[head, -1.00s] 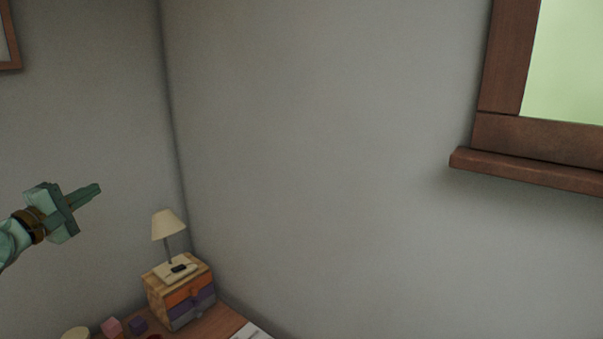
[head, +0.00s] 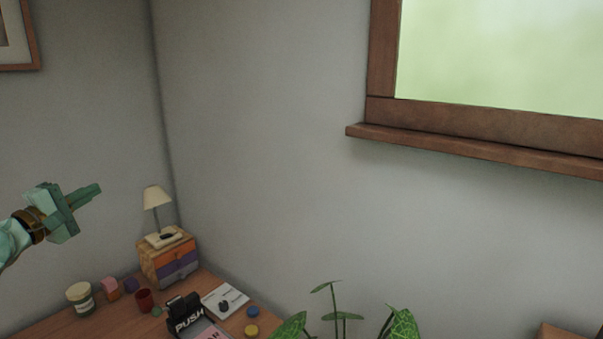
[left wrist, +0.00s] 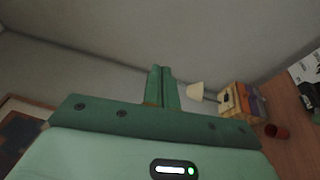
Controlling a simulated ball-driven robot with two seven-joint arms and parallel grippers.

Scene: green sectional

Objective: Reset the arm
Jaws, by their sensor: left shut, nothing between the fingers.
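My left gripper (head: 86,195) is a green gripper at the left of the head view, raised in front of the grey wall. Its fingers are shut together with nothing between them. In the left wrist view the closed fingers (left wrist: 162,88) point away from the camera, with the lamp and drawer box beyond them to the right. It touches nothing that I can see. My right gripper is in neither view.
A wooden desk (head: 65,328) stands at the lower left. On it are a small drawer box (head: 172,262) with a lamp (head: 155,198), a jar (head: 80,298), a red cup (head: 144,300) and a black PUSH device (head: 186,316). A plant (head: 345,315) is at the bottom. A window sill (head: 480,153) juts out at right.

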